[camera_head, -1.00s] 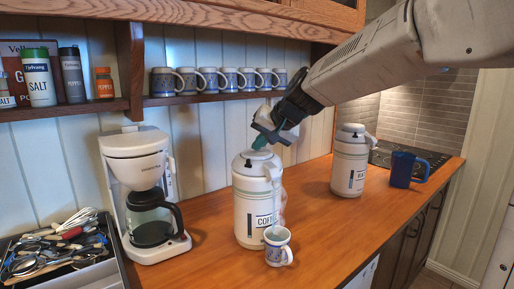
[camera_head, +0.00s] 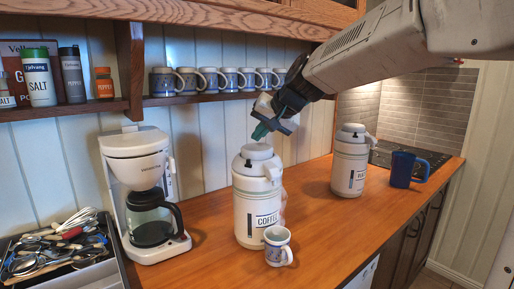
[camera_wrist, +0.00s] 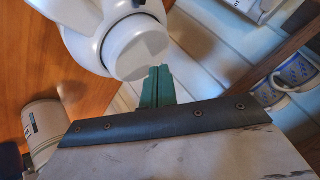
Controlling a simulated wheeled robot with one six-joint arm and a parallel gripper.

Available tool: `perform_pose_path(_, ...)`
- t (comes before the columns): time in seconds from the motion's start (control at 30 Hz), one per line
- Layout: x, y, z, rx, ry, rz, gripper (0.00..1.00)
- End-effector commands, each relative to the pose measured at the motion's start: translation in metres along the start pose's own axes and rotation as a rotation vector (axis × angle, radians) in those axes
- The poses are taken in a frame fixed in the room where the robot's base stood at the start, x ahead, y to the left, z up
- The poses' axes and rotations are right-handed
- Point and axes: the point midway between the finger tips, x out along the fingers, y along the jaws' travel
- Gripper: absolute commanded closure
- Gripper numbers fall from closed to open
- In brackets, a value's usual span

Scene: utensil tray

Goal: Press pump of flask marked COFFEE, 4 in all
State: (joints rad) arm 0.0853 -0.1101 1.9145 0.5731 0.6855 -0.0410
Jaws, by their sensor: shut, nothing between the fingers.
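The white flask marked COFFEE (camera_head: 250,205) stands upright on the wooden counter, its spout to the right. Its round pump top (camera_head: 257,151) is up; it also shows close in the wrist view (camera_wrist: 135,45). My gripper (camera_head: 259,132) is shut and empty, its green fingertips just above the pump top with a small gap. In the wrist view the shut fingers (camera_wrist: 158,84) point toward the pump top. A patterned mug (camera_head: 278,248) stands right in front of the flask, below its spout. The mug's contents cannot be made out.
A second flask (camera_head: 349,165) and a blue mug (camera_head: 405,169) stand to the right, near the hob. A coffee maker (camera_head: 143,195) and a cutlery tray (camera_head: 108,272) are to the left. A shelf with several mugs (camera_head: 165,82) runs behind.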

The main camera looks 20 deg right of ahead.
Motion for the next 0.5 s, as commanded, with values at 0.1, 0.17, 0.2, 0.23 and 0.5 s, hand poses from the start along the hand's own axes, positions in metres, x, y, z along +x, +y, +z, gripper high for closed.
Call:
perform_pose_path(0.1, 0.0, 0.0, 0.0, 0.0, 0.0, 0.0, 1.0)
perform_pose_path(0.17, 0.0, 0.0, 0.0, 0.0, 0.0, 0.0, 1.0)
perform_pose_path(0.2, 0.0, 0.0, 0.0, 0.0, 0.0, 0.0, 1.0)
perform_pose_path(0.23, -0.001, -0.001, -0.001, 0.0, 0.001, 0.0, 1.0)
perform_pose_path(0.5, -0.018, -0.013, -0.013, 0.0, 0.001, -0.001, 1.0)
